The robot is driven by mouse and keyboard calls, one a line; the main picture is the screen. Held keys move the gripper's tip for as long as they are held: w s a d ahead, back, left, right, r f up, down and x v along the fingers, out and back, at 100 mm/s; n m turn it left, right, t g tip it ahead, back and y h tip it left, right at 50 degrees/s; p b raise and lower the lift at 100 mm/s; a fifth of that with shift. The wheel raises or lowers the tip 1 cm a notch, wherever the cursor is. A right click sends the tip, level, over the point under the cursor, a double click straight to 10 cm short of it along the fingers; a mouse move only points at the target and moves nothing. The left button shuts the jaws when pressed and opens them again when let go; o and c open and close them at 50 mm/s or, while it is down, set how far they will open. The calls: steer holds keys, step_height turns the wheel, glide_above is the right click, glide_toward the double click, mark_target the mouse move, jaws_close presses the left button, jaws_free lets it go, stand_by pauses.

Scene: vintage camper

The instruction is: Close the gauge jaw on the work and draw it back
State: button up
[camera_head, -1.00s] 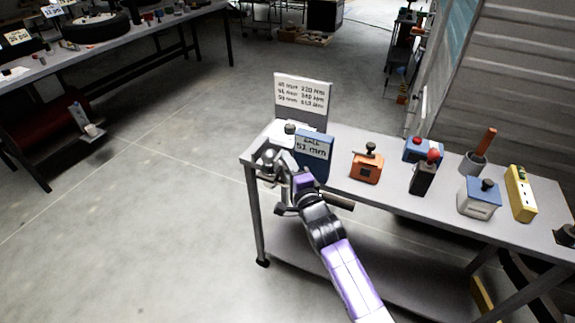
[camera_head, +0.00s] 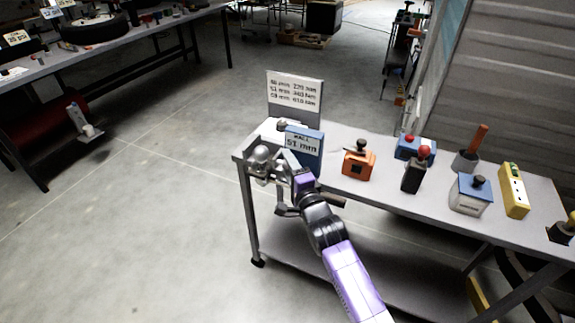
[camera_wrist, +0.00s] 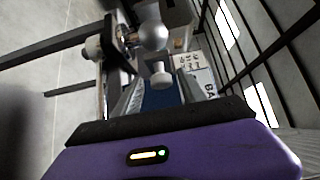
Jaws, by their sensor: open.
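A silver ball (camera_head: 262,157), seemingly the work, sits in a metal fixture at the table's left end. It also shows in the wrist view (camera_wrist: 150,37), beside a dark upright bracket (camera_wrist: 117,62). A pale knob (camera_wrist: 159,75) stands below the ball in that view, between my fingers; I cannot tell whether it belongs to the gauge jaw. My gripper (camera_wrist: 160,88) is open, its fingers either side of the knob with no clear contact. In the head view my gripper (camera_head: 283,166) is just right of the ball and hides part of the fixture.
A blue block labelled 51 mm (camera_head: 304,149) stands close behind my gripper. A chart board (camera_head: 295,93) stands behind it. An orange box (camera_head: 358,165), a black block with a red knob (camera_head: 417,173) and a blue-topped box (camera_head: 470,195) stand to the right.

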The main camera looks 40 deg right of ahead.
steer(key=b+v, duration=0.1)
steer(key=v, duration=0.6)
steer(key=shift+s+a, duration=0.2)
steer(key=shift+s, duration=0.15)
stand_by(1.1)
steer(key=s+a+r+n+y, duration=0.1)
steer(key=s+a+n+y, duration=0.1)
steer(key=s+a+n, duration=0.5)
steer(key=s+a+n+g+y, duration=0.1)
steer(key=s+a+n+y, duration=0.2)
steer(key=s+a+n, duration=0.4)
steer(key=s+a+r+n+y+p, duration=0.1)
steer(key=s+a+n, duration=0.7)
steer(key=s, duration=1.1)
steer(key=shift+r+n+g+y, duration=0.3)
steer(key=shift+n+y, duration=0.2)
steer(key=shift+y, duration=0.3)
